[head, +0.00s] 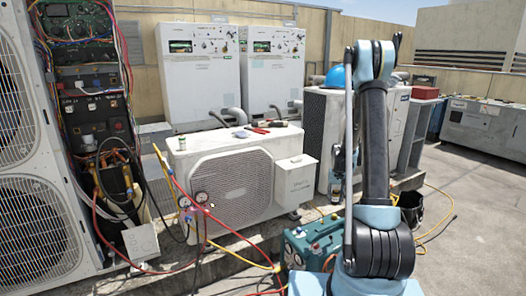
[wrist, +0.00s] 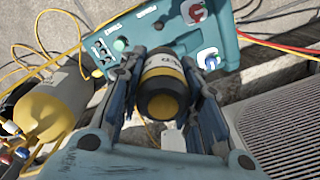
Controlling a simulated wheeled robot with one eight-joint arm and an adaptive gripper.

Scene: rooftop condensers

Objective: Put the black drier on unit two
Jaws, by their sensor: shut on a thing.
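The black drier (wrist: 165,85), a short dark cylinder with a pale band and a yellowish end, is between the fingers of my gripper (wrist: 165,100) in the wrist view. My gripper is shut on it, above the teal machine's level. In the head view my gripper (head: 337,170) hangs behind my arm, in front of the right condenser (head: 313,130), and mostly hides the drier. I cannot read clearly which unit is two.
A teal machine (head: 315,240) stands on the ground below, with yellow and red hoses around it. A gauge set (head: 195,205) hangs at the middle condenser's front. A blue helmet (head: 336,76) lies on the right condenser. A black bucket (head: 411,207) stands right of my arm.

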